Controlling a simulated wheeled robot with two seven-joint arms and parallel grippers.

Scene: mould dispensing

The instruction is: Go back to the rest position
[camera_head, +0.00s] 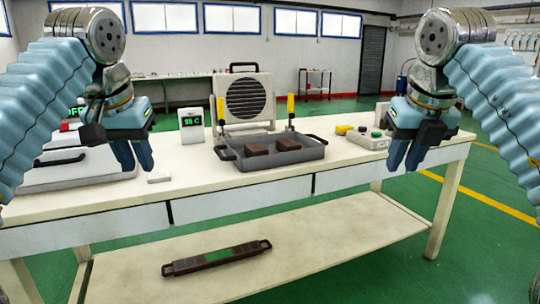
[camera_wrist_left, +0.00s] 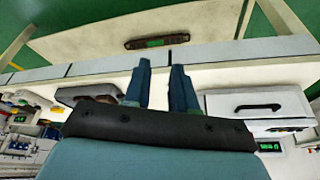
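My left gripper (camera_head: 138,162) hangs above the left part of the table, fingers down, beside the white case. It is empty, and its two fingers stand apart with a gap in the left wrist view (camera_wrist_left: 160,68). My right gripper (camera_head: 405,160) hangs in front of the table's right end, fingers down and apart, with nothing between them. Neither gripper touches an object.
A fan unit (camera_head: 246,98) and a temperature display (camera_head: 191,128) stand behind the tray. A button box (camera_head: 368,138) is right of it. A white case (camera_head: 70,172) with a dark handle is at the left. A long brown bar (camera_head: 217,258) lies on the lower shelf.

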